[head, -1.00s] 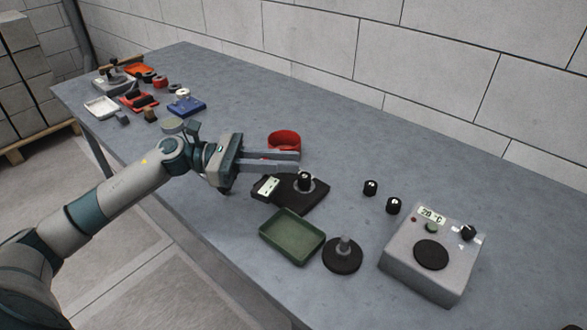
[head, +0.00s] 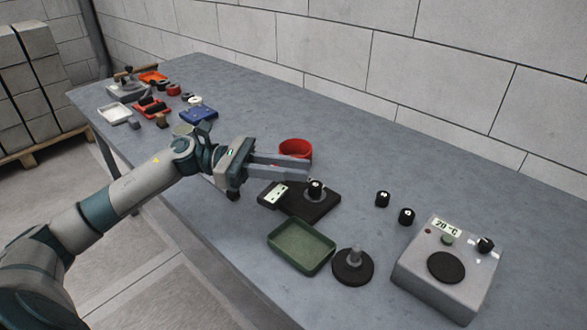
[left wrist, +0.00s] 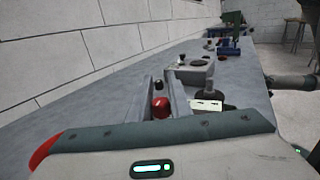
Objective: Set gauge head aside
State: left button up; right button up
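A small black cylinder with a white mark on top (head: 315,187), possibly the gauge head, stands on the round metal part of a black flat stand (head: 322,207) with a pale display. My left gripper (head: 307,171) is open, its two fingers spread just behind and above this cylinder. I cannot tell whether they touch it. In the left wrist view a red rounded object (left wrist: 161,107) shows between the fingers, with a black knob (left wrist: 160,84) beyond it. I cannot tell whether the red object is the same piece. My right gripper is not in view.
A green tray (head: 301,262) and a black disc with a post (head: 353,267) lie in front. Two black knobs (head: 382,198) (head: 406,216) and a grey temperature box (head: 445,285) stand right. A red bowl (head: 295,148) is behind the gripper. Several parts and trays crowd the far left.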

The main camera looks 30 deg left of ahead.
pick_arm(q)
jog(key=o, duration=0.3)
jog(key=shift+a, duration=0.1)
